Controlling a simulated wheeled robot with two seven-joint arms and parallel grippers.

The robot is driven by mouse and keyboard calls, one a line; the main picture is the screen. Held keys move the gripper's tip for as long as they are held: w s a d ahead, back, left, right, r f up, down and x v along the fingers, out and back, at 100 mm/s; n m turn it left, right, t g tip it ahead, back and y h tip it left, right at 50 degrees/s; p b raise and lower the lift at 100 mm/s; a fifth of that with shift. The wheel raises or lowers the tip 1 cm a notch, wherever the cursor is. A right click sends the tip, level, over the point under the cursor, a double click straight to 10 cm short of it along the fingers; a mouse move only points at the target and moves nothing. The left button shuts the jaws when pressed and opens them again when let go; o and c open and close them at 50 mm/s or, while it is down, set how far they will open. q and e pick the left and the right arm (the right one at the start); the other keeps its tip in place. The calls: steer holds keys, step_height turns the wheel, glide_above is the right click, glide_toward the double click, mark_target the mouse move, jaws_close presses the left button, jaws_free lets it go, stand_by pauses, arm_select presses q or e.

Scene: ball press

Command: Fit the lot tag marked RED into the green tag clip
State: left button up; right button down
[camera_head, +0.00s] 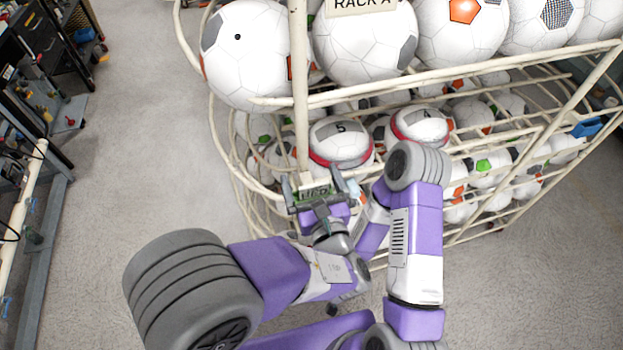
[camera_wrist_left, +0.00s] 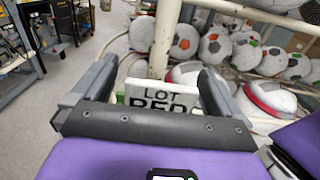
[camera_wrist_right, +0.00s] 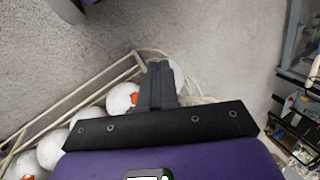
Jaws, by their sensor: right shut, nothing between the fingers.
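The lot tag (camera_wrist_left: 162,97), white with black LOT and RED lettering, stands upright between my left gripper's fingers in the left wrist view; its lower part is hidden by the gripper body. Green of the tag clip (camera_wrist_left: 120,98) shows at its left edge, close against the rack post. My left gripper (camera_head: 318,188) is spread at the clip, one finger on each side of the tag, with a narrow gap seeming to show beside it. How deep the tag sits in the clip is hidden. My right gripper (camera_wrist_right: 158,85) is shut and empty, away from the tag.
A cream tube rack (camera_head: 300,90) with a RACK A sign (camera_head: 362,5) holds several soccer balls (camera_head: 246,52). Its vertical post rises right behind the clip. Shelving with tools (camera_head: 40,60) stands at far left. The floor between is clear.

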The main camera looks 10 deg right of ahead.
mark_target(313, 190)
arm_select(q)
steer(key=shift+s+d, duration=0.1)
steer(key=shift+s, duration=3.7)
